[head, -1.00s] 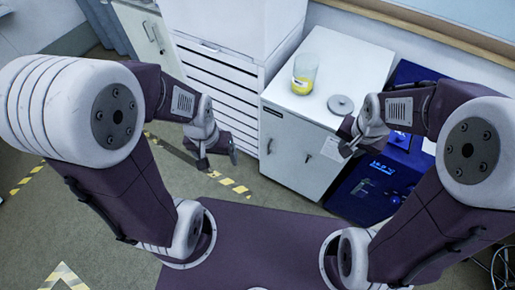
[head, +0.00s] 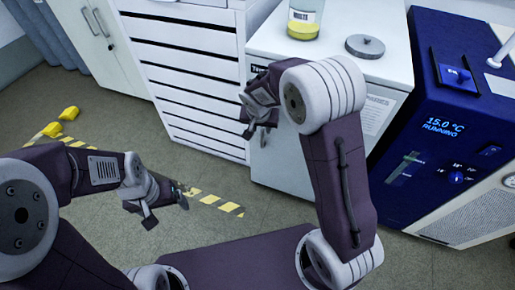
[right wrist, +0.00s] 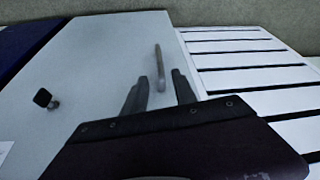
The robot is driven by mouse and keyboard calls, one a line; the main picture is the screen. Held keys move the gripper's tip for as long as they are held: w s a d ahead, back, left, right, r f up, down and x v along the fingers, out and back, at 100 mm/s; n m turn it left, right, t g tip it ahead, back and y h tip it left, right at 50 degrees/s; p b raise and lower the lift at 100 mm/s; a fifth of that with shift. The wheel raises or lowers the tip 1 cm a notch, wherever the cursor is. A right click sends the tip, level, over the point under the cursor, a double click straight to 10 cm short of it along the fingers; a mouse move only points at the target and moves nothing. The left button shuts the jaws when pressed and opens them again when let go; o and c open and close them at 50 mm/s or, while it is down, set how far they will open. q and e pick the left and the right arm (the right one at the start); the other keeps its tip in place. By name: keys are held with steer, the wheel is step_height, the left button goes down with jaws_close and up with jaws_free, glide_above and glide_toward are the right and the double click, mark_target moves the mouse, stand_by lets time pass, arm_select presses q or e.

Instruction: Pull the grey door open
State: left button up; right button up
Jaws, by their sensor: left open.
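The grey door (head: 290,165) is the front of the low cabinet with a white top, and it looks shut. It fills the left middle of the right wrist view (right wrist: 100,75). Its upright bar handle (right wrist: 159,67) shows there. My right gripper (head: 258,128) is in front of the door near the handle. In the right wrist view its two fingers (right wrist: 160,92) are apart, with the handle appearing between them; contact is not visible. My left gripper (head: 166,207) is open and empty over the floor, left of the cabinet. My right arm hides part of the door.
A white drawer stack (head: 190,75) stands left of the cabinet, and a blue unit (head: 420,130) stands right of it. A jar with yellow liquid (head: 304,18) and a grey disc (head: 365,46) are on top.

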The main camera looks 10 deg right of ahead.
mark_target(262, 135)
steer(key=b+x, duration=0.3)
steer(key=x, duration=0.5)
steer(key=shift+w+f, duration=0.25)
steer(key=shift+f, duration=0.25)
jaws_close()
stand_by(1.0)
